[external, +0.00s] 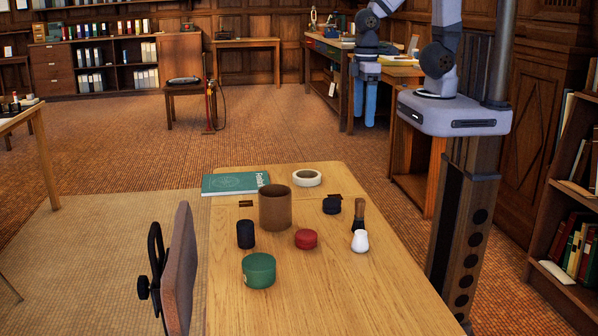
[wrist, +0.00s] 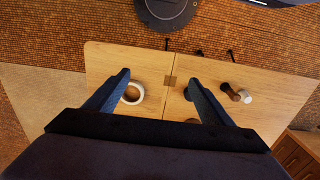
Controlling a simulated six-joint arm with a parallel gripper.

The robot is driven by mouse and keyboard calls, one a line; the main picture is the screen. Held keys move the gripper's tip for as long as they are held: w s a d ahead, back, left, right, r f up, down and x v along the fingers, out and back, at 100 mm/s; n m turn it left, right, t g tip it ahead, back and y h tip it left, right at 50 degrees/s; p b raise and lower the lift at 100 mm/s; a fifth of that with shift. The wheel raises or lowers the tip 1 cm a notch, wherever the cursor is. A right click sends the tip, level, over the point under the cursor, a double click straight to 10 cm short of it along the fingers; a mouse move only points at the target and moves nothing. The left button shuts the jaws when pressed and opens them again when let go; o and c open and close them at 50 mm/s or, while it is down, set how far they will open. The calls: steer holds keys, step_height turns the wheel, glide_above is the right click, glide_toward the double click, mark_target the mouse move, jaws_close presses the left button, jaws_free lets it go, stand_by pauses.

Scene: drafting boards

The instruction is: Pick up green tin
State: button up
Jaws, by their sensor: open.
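The green tin (external: 259,271) is a low round tin standing on the near part of the wooden table in the external view. I cannot see it in the wrist view, where my gripper body covers the lower part. My gripper (external: 364,118) hangs high with its fingers pointing down, at the upper right of the external view, well away from the tin. Its two fingers are spread apart with nothing between them in the wrist view (wrist: 157,78).
A tape roll (external: 307,178) and green book (external: 235,183) lie behind. An upright panel (external: 181,265) stands left.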

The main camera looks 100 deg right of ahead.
steer(key=w+a+n+t+h+b, duration=0.1)
steer(key=w+a+n+t+b, duration=0.35)
steer(key=w+n, duration=0.65)
steer(key=w+a+n+t+h+b, duration=0.2)
steer(key=w+a+n+b, duration=0.45)
steer(key=w, duration=0.65)
step_height(320, 180, up, 3)
steer(key=n+t+y+b, duration=0.65)
steer(key=n+b, duration=0.25)
steer(key=n, duration=1.2)
glide_above(275, 261)
steer(key=shift+h, duration=0.25)
steer(key=f, duration=1)
steer(key=d+f, duration=0.1)
steer(key=f, duration=0.4)
steer(key=shift+w+f, duration=0.15)
steer(key=shift+f, duration=2.95)
steer(key=f, duration=0.1)
steer(key=w+f, duration=0.1)
steer(key=f, duration=0.1)
steer(key=shift+w+a+f, duration=0.1)
steer(key=shift+w+a, duration=0.1)
steer(key=shift+w, duration=0.05)
steer(key=shift+w+a+f, duration=0.15)
steer(key=shift+w+f, duration=0.15)
steer(key=shift+w, duration=0.3)
steer(key=shift+c, duration=0.5)
